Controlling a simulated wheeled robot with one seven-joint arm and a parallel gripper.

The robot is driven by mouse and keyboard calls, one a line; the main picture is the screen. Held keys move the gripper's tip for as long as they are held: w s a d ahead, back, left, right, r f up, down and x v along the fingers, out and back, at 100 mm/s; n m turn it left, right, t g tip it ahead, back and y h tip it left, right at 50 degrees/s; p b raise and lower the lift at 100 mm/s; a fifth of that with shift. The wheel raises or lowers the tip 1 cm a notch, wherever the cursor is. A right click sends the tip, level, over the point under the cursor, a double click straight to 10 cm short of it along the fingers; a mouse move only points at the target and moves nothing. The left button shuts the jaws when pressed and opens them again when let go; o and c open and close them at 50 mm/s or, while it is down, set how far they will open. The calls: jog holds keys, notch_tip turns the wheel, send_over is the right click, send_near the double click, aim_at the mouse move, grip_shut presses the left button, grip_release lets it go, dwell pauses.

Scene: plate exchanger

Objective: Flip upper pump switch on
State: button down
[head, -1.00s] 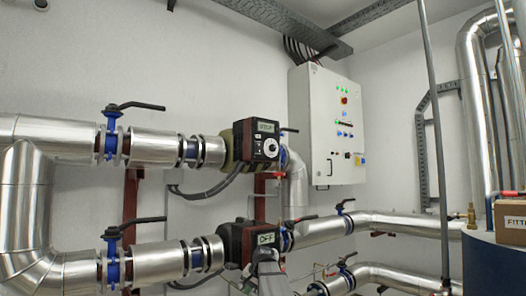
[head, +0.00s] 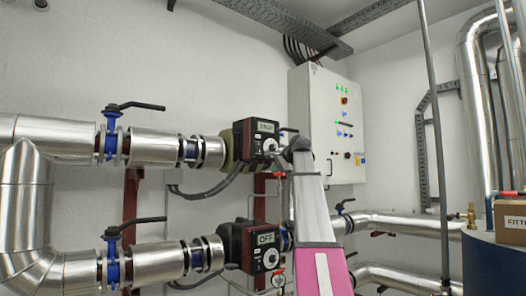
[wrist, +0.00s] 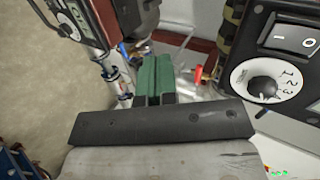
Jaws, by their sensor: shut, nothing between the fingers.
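The upper pump (head: 256,141), black-faced with a small display too blurred to read surely, sits on the upper silver pipe. The lower pump (head: 258,248) below it shows OFF. In the wrist view a close pump face, apparently the upper pump (wrist: 300,62), is at the right, with a black rocker switch (wrist: 291,38) above a white dial (wrist: 263,82). My gripper (wrist: 153,82), with green fingers, is shut and empty, left of the dial and apart from the switch. In the head view my arm rises just right of the upper pump; the fingertips are not clear there.
A white control cabinet (head: 345,125) with lit buttons hangs behind my arm. Silver pipes (head: 165,149) with black-handled valves (head: 111,137) run to the left. A thin grey vertical pipe (head: 435,150) and a blue tank (head: 495,265) with a cardboard box (head: 510,217) stand at the right.

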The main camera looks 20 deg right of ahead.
jog(key=m+t, duration=0.1)
send_near(260, 151)
jog(key=shift+y, duration=0.3)
jog(key=shift+f+x, duration=0.15)
jog(key=shift+x, duration=1.7)
jog(key=shift+f+x, duration=0.15)
jog(key=shift+x, duration=1.7)
jog(key=shift+s+d, duration=0.1)
jog(key=shift+s, duration=0.05)
jog(key=shift+t, duration=0.3)
jog(key=shift+w+f+t, duration=0.2)
jog(key=shift+f+t, duration=0.05)
jog(key=shift+t, duration=0.35)
jog(key=shift+w, duration=0.15)
